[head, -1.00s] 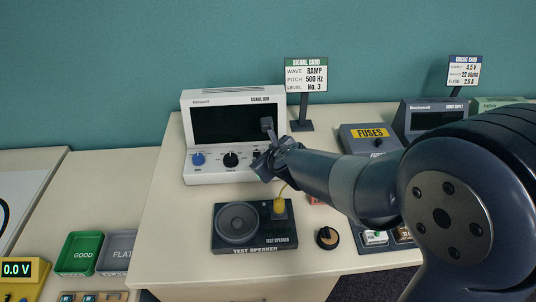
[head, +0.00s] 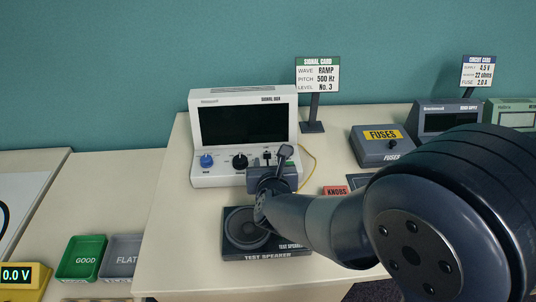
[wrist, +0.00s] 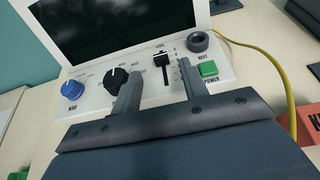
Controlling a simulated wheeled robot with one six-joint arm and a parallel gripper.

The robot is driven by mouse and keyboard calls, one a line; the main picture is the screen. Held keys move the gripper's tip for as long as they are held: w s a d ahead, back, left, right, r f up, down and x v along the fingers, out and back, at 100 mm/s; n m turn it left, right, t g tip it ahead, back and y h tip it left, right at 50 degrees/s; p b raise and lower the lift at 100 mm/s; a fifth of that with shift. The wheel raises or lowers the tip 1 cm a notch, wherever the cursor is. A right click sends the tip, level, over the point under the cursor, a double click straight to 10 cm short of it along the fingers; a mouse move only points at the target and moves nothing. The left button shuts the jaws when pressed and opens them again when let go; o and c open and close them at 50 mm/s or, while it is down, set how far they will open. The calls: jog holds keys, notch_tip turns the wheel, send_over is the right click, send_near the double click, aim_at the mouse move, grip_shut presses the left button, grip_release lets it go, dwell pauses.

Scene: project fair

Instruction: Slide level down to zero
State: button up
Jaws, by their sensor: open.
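The white signal generator (head: 215,180) stands on the table with a dark screen. In the wrist view, its level slider (wrist: 161,59) is a black cap near the top of a vertical slot, with the slot's lower part bare below it. My gripper (wrist: 160,68) is open, with one finger on each side of the slider slot. Nothing is held. Whether a finger touches the cap cannot be told. In the head view, my gripper (head: 276,162) is in front of the panel's right part and hides some controls there.
A blue knob (wrist: 72,90) and black knob (wrist: 117,79) lie left of the slider. A green power button (wrist: 208,69) and dark round socket (wrist: 197,42) lie right, with a yellow cable (wrist: 270,58) beside the case. The test speaker (head: 236,254) is below my wrist.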

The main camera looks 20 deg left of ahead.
aim_at(267, 154)
jog(key=shift+p+x, duration=0.4)
jog(key=shift+x, duration=2.45)
jog(key=shift+c, duration=0.3)
grip_shut()
